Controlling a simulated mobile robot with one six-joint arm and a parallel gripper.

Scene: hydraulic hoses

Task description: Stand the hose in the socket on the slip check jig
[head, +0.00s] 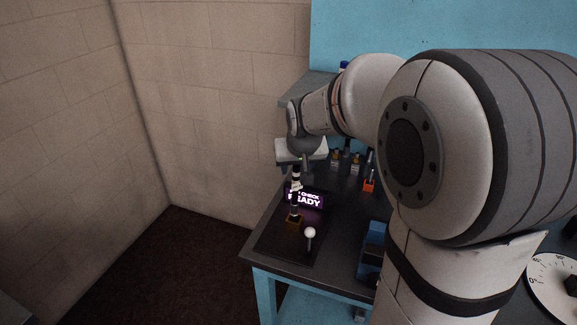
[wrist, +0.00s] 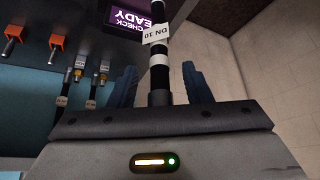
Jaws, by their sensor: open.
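The hose (head: 296,186) is black with white bands and stands roughly upright. My gripper (head: 300,163) is at the hose's upper end. In the wrist view the hose (wrist: 159,72) runs between the two blue fingers of my gripper (wrist: 161,80), with a gap on each side. The fingers are open and do not touch it. A white tag on the hose reads "DN 10". The socket is outside the wrist view.
A lit display (head: 305,199) reading "CHECK READY" stands behind the hose. A white-knobbed lever (head: 310,233) rises at the jig's front. A blue bin (head: 372,250) sits to the right. Several other hoses and orange holders (head: 369,186) stand at the back of the bench.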

